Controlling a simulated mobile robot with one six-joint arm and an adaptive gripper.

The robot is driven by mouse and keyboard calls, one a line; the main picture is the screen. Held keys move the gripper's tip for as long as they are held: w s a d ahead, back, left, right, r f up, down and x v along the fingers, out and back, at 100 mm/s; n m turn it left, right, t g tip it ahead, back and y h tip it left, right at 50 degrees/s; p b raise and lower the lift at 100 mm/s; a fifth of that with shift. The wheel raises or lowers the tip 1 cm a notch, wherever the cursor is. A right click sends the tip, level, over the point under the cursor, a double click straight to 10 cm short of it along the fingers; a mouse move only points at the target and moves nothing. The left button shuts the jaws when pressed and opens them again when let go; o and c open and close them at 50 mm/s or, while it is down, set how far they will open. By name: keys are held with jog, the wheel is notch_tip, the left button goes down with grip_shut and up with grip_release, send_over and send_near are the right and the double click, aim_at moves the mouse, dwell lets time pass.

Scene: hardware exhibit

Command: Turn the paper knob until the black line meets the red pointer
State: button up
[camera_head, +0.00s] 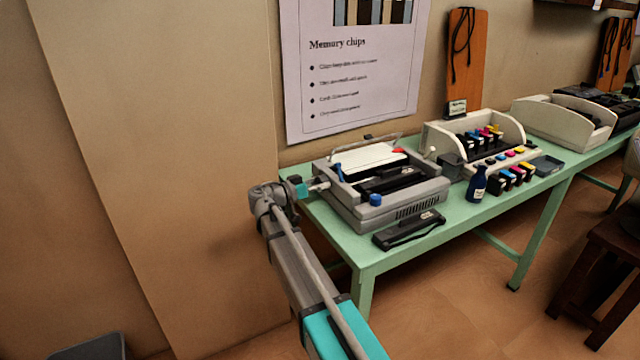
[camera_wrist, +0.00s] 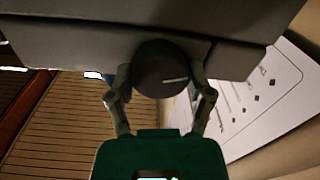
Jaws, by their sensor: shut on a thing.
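The paper knob (camera_wrist: 160,68) is a dark round disc on the side of a grey machine in the wrist view. A short pale line shows on its face, right of and below the centre; I see no black line there. My gripper (camera_wrist: 161,82) is shut on the knob, one finger at each side of it. In the head view my gripper (camera_head: 316,186) reaches the left end of the grey printer (camera_head: 370,218), and the knob cannot be made out. A small red part (camera_head: 398,150) is on top of the printer; I cannot tell whether it is the pointer.
The printer stands on a green table (camera_head: 350,245) against the wall. A black device (camera_head: 408,230) lies before it. A blue bottle (camera_head: 477,184), an open printer with ink cartridges (camera_head: 515,172) and a cream machine (camera_head: 565,122) stand to the right. A poster (camera_head: 350,75) hangs behind.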

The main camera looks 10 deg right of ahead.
jog(key=n, duration=0.5)
jog(key=shift+w, duration=0.1)
jog(key=n, duration=0.4)
jog(key=shift+n, duration=0.3)
jog(key=n, duration=0.5)
jog(key=shift+w+f, duration=0.1)
jog(key=n, duration=0.4)
jog(key=shift+n, duration=0.3)
jog(key=o, duration=1.1)
jog(key=shift+f, duration=0.1)
